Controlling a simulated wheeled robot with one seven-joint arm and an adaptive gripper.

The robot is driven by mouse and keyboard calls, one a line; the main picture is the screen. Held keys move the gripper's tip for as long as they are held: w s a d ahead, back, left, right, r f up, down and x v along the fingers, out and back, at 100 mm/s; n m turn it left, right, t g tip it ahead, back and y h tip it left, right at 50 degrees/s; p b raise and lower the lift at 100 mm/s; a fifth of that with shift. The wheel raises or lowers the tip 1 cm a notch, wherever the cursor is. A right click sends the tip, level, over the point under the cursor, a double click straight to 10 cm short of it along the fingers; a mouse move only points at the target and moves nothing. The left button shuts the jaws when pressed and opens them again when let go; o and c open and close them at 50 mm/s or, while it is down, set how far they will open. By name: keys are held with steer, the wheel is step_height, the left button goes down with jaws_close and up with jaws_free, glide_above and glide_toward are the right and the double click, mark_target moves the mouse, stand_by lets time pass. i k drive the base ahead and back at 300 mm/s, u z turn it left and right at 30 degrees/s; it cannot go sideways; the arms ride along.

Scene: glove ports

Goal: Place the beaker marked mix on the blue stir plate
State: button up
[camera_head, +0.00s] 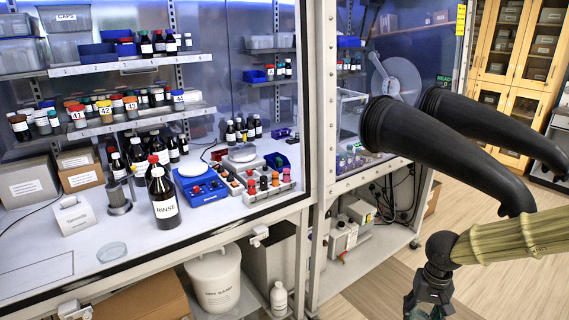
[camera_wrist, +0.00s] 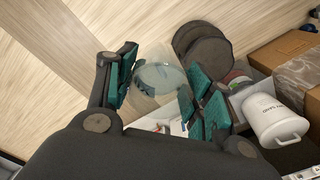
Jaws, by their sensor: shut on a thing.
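In the wrist view, my gripper (camera_wrist: 163,88) is shut on a clear glass beaker (camera_wrist: 158,76), held between its teal pads. No mark on the beaker can be read. In the head view, my gripper (camera_head: 432,288) is at the bottom right, partly cut off by the frame edge, and the beaker does not show there. The blue stir plate (camera_head: 214,193) with its round white top stands on the bench inside the left enclosure, far to the left of my gripper. Its top looks empty.
A RINSE bottle (camera_head: 164,200) stands left of the stir plate, and a rack of small bottles (camera_head: 268,186) to its right. A second device with a white top (camera_head: 243,154) is behind. Black gloves (camera_head: 435,150) jut out above my gripper. A white bin (camera_wrist: 272,120) is below the bench.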

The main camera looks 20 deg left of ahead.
mark_target(193, 168)
steer(key=z, duration=0.75)
steer(key=k, duration=1)
steer(key=u, duration=1.75)
steer(key=i, duration=0.55)
